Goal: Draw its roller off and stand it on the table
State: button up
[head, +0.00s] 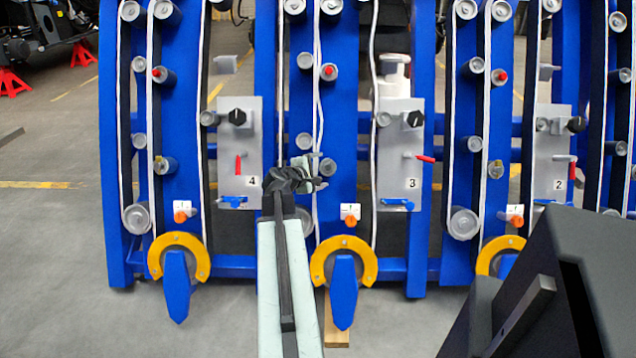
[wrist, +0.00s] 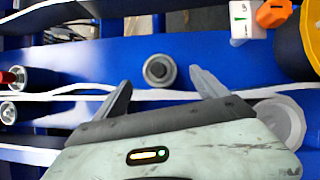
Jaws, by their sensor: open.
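Grey rollers with white belts stand along the blue harvester chassis (head: 353,120). One grey roller (head: 328,167), right of the number 4 plate, is just beyond my gripper (head: 313,171). A white belt (wrist: 75,93) passes close by the roller. I cannot make out the table in either view.
A larger roller (head: 304,220) sits below, with an orange knob (head: 350,220) and yellow ring (head: 319,262). A red-centred roller (head: 328,72) is above. Plate 4 (head: 240,150) with a red lever is left. A black box-like shape fills the lower right.

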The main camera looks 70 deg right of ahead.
aim_at(329, 167)
jog(key=b+x, duration=0.3)
jog(key=x, duration=0.4)
jog(key=shift+d+f, duration=0.1)
jog(key=shift+d, duration=0.25)
jog(key=shift+a, duration=0.1)
grip_shut()
